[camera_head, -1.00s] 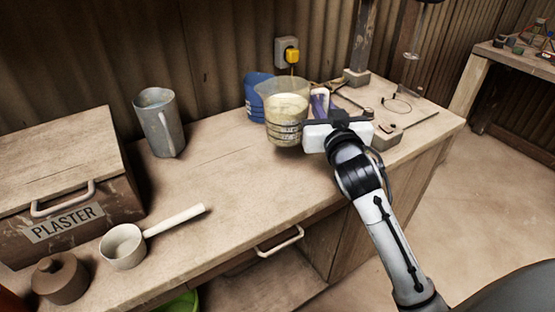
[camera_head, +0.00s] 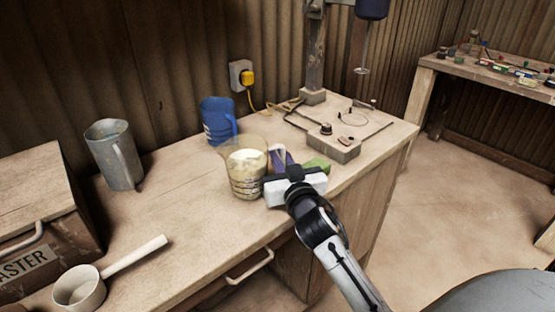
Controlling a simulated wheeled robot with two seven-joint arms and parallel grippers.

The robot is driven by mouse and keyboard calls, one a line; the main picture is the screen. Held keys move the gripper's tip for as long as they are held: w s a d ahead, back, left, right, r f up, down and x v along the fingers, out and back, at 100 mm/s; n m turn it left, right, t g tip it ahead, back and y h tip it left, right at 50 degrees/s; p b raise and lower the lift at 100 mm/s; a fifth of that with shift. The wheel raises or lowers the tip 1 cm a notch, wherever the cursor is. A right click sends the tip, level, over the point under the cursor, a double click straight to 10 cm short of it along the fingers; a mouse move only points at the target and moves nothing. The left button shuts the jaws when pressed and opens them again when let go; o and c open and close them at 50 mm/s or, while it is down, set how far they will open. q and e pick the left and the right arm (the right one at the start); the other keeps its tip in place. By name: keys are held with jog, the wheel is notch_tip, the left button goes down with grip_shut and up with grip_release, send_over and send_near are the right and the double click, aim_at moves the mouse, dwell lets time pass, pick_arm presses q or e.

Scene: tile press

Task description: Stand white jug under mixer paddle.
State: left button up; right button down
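The white jug (camera_head: 241,181) is a see-through, graduated vessel with pale contents, upright at the middle of the workbench. My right gripper (camera_head: 284,166) is beside it on the right and appears shut on its handle side; its palm hides most of the fingers and the handle. I cannot tell whether the jug's base touches the bench. The mixer paddle (camera_head: 362,71) hangs on a thin shaft at upper right, under a dark blue motor (camera_head: 372,7), apart from the jug. My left gripper is out of view.
A blue jug (camera_head: 214,119) stands behind the white jug. A grey control box (camera_head: 334,148) and a green item (camera_head: 318,166) are right of the gripper. A grey pitcher (camera_head: 115,160), scoop (camera_head: 80,289) and plaster box (camera_head: 35,195) are left. A yellow plug (camera_head: 247,77) has a trailing cable.

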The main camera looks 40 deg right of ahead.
jog(key=shift+f, duration=0.2)
jog(key=c, duration=1.8)
grip_release()
jog(key=shift+f, duration=0.1)
jog(key=shift+c, duration=0.2)
